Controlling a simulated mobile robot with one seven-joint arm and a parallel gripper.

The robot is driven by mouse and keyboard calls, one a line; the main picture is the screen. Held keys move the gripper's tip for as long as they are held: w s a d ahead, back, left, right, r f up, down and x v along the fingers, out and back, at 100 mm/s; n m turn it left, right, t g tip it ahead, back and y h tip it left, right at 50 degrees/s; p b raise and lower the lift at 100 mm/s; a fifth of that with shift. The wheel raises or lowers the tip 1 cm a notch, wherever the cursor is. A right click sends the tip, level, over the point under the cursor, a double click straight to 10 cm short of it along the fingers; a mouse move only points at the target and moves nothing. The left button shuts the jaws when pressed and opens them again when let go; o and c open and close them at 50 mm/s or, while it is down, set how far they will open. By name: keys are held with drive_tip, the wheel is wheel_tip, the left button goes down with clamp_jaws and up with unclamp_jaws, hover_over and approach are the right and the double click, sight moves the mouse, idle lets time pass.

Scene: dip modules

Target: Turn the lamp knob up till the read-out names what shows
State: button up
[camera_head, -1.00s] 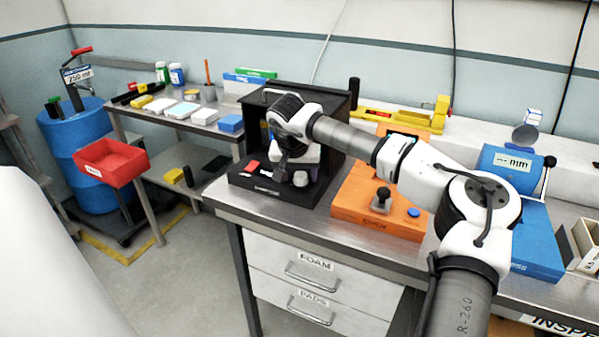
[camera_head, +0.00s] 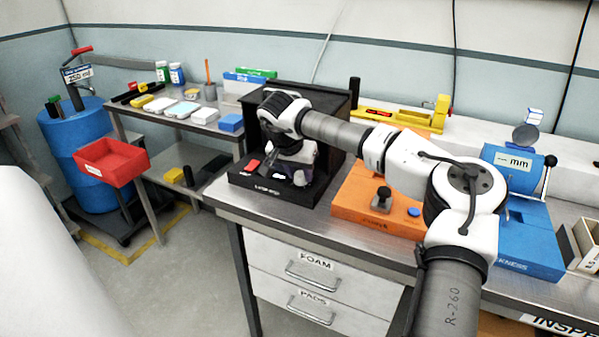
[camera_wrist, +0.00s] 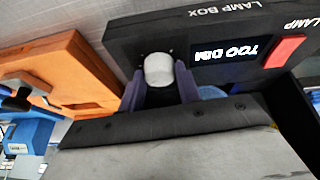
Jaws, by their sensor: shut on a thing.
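The black lamp box (camera_head: 247,182) stands on the bench, with a tall dark housing behind its low front panel. In the wrist view its panel (camera_wrist: 208,28) appears upside down. The white lamp knob (camera_wrist: 158,70) sits between the two purple-grey fingers of my gripper (camera_wrist: 161,84), which is shut on it. The knob also shows in the head view (camera_head: 300,178). The lit read-out (camera_wrist: 225,54) says "TOO DIM". A red switch (camera_wrist: 284,52) lies beside the read-out. My wrist hides much of the housing's opening in the head view.
An orange device (camera_head: 352,205) stands close to the right of the lamp box, with a blue thickness gauge (camera_head: 530,235) farther right. A yellow tool (camera_head: 400,117) lies behind. A red bin (camera_head: 112,162) and blue drum (camera_head: 75,140) are at left.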

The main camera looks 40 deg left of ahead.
drive_tip(key=m+h, duration=0.1)
drive_tip(key=m, duration=0.1)
drive_tip(key=m+p, duration=0.1)
drive_tip(key=m, duration=0.1)
drive_tip(key=shift+a+r+h, duration=0.15)
drive_tip(key=shift+a+h, duration=0.05)
drive_tip(key=shift+h, duration=0.2)
drive_tip(key=shift+w+m+g+h+p, duration=0.1)
drive_tip(key=shift+m+g+h+p, duration=0.25)
drive_tip(key=shift+m+p, duration=0.8)
drive_tip(key=shift+m+b, duration=0.35)
drive_tip(key=shift+m, duration=0.1)
drive_tip(key=o, duration=1)
drive_tip(key=shift+c, duration=0.2)
drive_tip(key=b+v, duration=0.2)
drive_tip(key=v, duration=1.1)
drive_tip(key=shift+s+a+r, duration=0.25)
